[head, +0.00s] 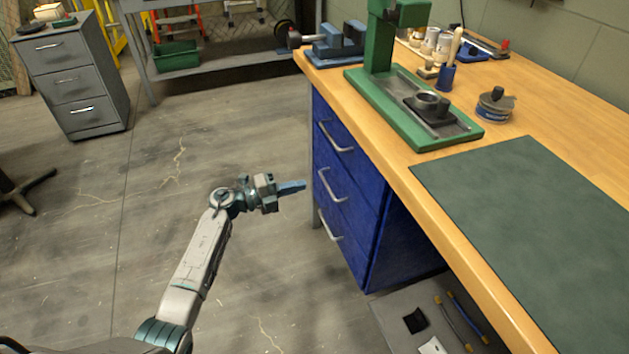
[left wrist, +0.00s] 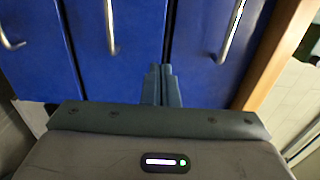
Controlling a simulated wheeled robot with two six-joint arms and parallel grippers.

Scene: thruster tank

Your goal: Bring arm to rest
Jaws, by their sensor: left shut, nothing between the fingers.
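My left gripper (head: 291,187) is in the middle of the head view, in the air to the left of the blue drawer cabinet (head: 348,195). Its blue-grey fingers point right, toward the drawer fronts. In the left wrist view the two fingers (left wrist: 161,85) lie together, shut and empty, in front of the blue drawers (left wrist: 120,45) with metal handles. I cannot tell from the pictures exactly how far the fingertips are from the drawer fronts. My right gripper is in neither view.
The wooden workbench (head: 450,215) fills the right side, with a dark green mat (head: 545,215), a green press (head: 415,100) and a blue vise (head: 335,42) on it. A grey drawer cabinet (head: 70,75) stands at the back left. The floor (head: 110,235) around my left arm is clear.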

